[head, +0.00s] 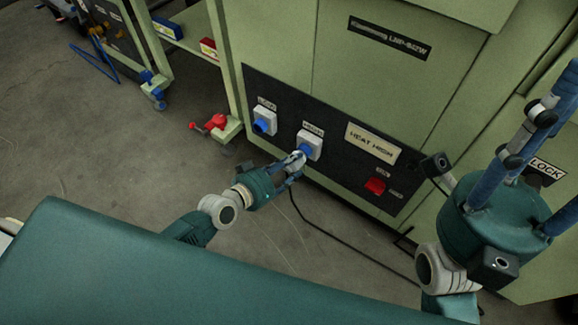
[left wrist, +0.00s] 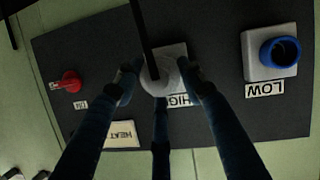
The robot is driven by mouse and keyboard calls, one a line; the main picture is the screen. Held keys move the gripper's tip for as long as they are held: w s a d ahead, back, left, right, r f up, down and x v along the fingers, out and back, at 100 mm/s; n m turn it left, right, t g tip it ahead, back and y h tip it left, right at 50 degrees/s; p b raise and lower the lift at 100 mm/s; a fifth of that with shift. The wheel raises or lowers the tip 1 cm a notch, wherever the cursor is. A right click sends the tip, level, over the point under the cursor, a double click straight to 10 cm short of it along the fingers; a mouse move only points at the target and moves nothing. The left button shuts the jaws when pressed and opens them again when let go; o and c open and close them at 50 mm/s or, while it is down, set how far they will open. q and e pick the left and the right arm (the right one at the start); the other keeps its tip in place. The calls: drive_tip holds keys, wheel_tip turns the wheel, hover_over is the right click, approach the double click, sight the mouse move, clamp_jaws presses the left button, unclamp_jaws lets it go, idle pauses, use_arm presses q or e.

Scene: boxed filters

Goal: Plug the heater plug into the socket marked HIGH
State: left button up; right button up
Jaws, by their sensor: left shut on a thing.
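My left gripper (head: 295,160) is shut on the pale heater plug (head: 297,156) right at this socket. The plug (left wrist: 160,76) lies between the fingers in the left wrist view and covers the socket mouth. I cannot tell whether it is seated. The LOW socket (head: 264,121) is empty, to the left. My right gripper (head: 556,98) has its fingers spread, at the right edge.
A black cable (head: 335,235) hangs to the floor. A HEAT HIGH plate (head: 372,143) and a red switch (head: 375,186) are on the panel's right. A red clamp-like part (head: 212,123) sits by the cabinet foot. The floor left of the cabinet is mostly clear.

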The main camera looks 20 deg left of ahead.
use_arm(q)
drive_tip(key=shift+w+d, duration=0.1)
drive_tip(key=shift+w, duration=0.15)
drive_tip(key=shift+w, duration=0.2)
drive_tip(key=o, duration=1.3)
drive_tip(key=shift+s, duration=0.1)
drive_tip(key=shift+s, duration=0.25)
drive_tip(key=v, duration=1.1)
drive_tip(key=shift+s+r, duration=0.1)
drive_tip(key=shift+r, duration=0.05)
